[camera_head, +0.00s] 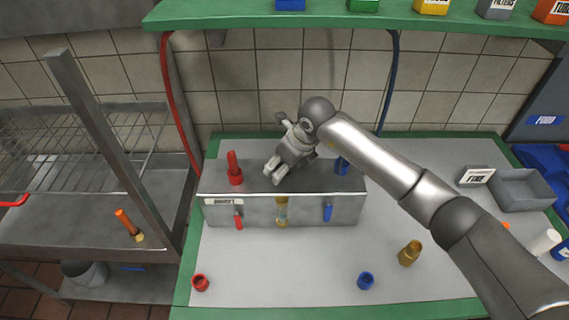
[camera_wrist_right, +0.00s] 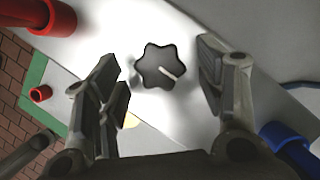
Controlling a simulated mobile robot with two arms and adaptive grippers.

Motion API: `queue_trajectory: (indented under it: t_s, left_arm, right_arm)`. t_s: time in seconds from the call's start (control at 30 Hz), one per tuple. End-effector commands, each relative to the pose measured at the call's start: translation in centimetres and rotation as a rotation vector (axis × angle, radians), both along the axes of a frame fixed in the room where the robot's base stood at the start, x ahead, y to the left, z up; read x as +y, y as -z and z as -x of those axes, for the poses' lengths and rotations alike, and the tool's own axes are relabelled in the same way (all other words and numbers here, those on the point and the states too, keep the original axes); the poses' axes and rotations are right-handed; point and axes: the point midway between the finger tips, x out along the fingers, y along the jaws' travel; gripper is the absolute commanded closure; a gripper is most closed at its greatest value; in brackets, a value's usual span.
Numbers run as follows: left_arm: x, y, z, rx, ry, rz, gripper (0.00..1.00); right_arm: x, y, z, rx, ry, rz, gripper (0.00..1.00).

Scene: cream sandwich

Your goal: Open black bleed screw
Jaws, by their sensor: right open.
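The black bleed screw (camera_wrist_right: 160,66) is a dark lobed knob with a pale line on its face. It sits on the top of the metal box and shows between the two fingers in the right wrist view. My right gripper (camera_wrist_right: 164,84) is open around it, with a gap to each finger; I cannot tell its height above the knob. In the head view my right gripper (camera_head: 274,175) is over the metal box (camera_head: 345,205) and hides the knob. My left gripper is not in view.
A red pipe (camera_head: 235,172) and a blue pipe (camera_head: 342,165) stand on the box either side of the gripper. Loose red (camera_head: 201,283), blue (camera_head: 365,281) and brass (camera_head: 410,253) fittings lie on the table. A green shelf (camera_head: 220,14) hangs above.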

Motion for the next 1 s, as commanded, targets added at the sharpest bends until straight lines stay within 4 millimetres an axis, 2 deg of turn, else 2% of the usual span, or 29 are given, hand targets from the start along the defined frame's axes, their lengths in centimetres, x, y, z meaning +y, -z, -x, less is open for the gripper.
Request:
queue_trajectory:
  t_s: [0.03,0.3,0.4,0.67,0.87,1.0]
  left_arm:
    - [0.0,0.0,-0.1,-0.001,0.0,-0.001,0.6]
    - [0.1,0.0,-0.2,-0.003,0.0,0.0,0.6]
    - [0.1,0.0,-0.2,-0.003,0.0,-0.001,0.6]
    - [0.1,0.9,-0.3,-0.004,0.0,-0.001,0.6]
    - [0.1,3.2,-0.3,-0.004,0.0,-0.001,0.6]
    - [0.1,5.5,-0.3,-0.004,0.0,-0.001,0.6]
  right_arm:
    - [0.0,0.0,0.0,0.0,0.0,0.0,0.38]
    - [0.0,-0.1,0.0,0.0,0.0,0.0,0.73]
    - [0.0,-0.1,0.0,0.0,0.0,0.0,0.82]
    - [-0.1,0.1,-0.1,-0.002,-0.032,0.001,0.82]
    - [-0.2,0.5,-0.2,-0.004,-0.13,0.002,0.82]
    - [-0.3,0.6,-0.4,-0.005,-0.241,0.001,0.82]
